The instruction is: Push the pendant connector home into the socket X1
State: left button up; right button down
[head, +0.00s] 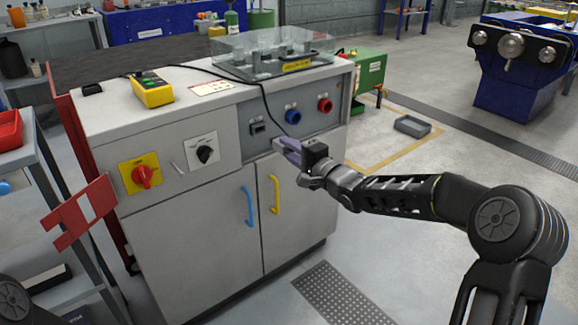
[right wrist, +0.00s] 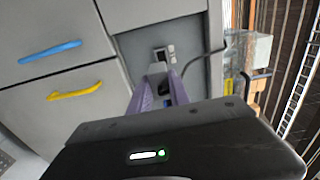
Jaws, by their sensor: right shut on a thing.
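My right gripper (head: 283,146) is in front of the cabinet's grey panel, below the blue round socket. Its purple fingers also show in the right wrist view (right wrist: 163,84). They are shut on the pendant connector (right wrist: 157,68), a small grey piece mostly hidden between them. The black cable (head: 264,97) runs from the yellow pendant (head: 152,89) over the cabinet top and down to the gripper. A dark rectangular socket (head: 257,128) is left of the gripper; in the right wrist view it lies just beyond the fingertips. No X1 label is readable. Whether connector and socket touch, I cannot tell.
A blue round socket (head: 292,114) and a red one (head: 325,105) sit right of the dark socket. Blue (head: 248,206) and yellow (head: 275,194) door handles stick out below. A clear cover (head: 270,50) stands on the cabinet. Floor to the right is mostly free.

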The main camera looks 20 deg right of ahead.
aim_at(276, 138)
jog(key=shift+s+f, duration=0.1)
jog(key=shift+f, duration=0.1)
pick_arm(q)
jog(key=shift+f, duration=0.55)
pick_arm(e)
jog(key=shift+r, duration=0.25)
pick_arm(q)
jog(key=shift+r, duration=0.1)
jog(key=shift+s+d+r+p, duration=0.15)
jog(key=shift+r+p, duration=0.45)
jog(key=shift+s+d+r+p, duration=0.15)
jog(key=shift+r+p, duration=0.4)
pick_arm(e)
jog(key=shift+x, duration=2.75)
jog(key=shift+a, duration=0.1)
pick_arm(q)
jog(key=shift+r+p, duration=0.9)
jog(key=shift+r+p, duration=0.3)
pick_arm(e)
jog(key=shift+x, duration=1.4)
jog(key=c, duration=1.1)
grip_release()
jog(key=shift+r, duration=0.1)
jog(key=shift+c, duration=0.2)
